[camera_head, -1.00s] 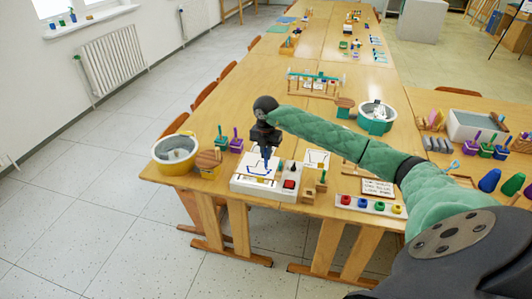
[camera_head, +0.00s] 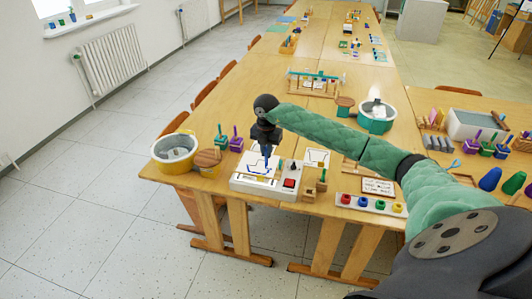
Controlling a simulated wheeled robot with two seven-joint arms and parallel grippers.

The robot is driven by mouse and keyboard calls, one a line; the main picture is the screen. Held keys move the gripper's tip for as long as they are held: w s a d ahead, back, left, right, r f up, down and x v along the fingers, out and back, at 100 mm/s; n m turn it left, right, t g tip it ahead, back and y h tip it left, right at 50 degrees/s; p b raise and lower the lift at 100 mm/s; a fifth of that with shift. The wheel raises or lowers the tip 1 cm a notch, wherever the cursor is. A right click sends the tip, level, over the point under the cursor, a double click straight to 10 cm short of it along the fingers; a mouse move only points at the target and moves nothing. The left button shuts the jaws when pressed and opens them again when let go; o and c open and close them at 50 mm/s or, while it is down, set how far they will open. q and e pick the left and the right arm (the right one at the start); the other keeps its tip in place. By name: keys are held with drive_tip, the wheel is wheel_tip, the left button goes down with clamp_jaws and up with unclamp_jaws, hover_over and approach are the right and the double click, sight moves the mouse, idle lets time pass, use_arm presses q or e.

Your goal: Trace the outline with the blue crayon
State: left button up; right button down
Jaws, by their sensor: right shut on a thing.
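My right gripper (camera_head: 265,146) is above the white drawing board (camera_head: 242,188) at the near end of the long table. It is shut on the blue crayon (camera_head: 267,160), which points down at the paper. The paper carries an outline (camera_head: 256,173), with blue lines along part of it. Whether the crayon tip touches the paper is too small to tell. The gripper hides part of the paper's far edge. My left gripper is not in view.
A red button (camera_head: 290,183) sits at the board's right side. Wooden blocks (camera_head: 310,191) and a white strip with coloured knobs (camera_head: 352,204) are to the right.

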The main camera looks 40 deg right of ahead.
drive_tip(key=shift+w+d+b, duration=0.55)
drive_tip(key=shift+w+d, duration=0.15)
drive_tip(key=shift+d, duration=0.15)
idle(1.2)
drive_tip(key=shift+w, duration=0.25)
idle(0.4)
drive_tip(key=shift+w+a+b, duration=0.55)
drive_tip(key=shift+w+a, duration=0.55)
drive_tip(key=shift+w, duration=0.15)
idle(2.0)
drive_tip(key=shift+a, duration=0.25)
idle(0.3)
drive_tip(key=shift+s+a, duration=0.45)
drive_tip(key=shift+a, duration=0.05)
idle(1.0)
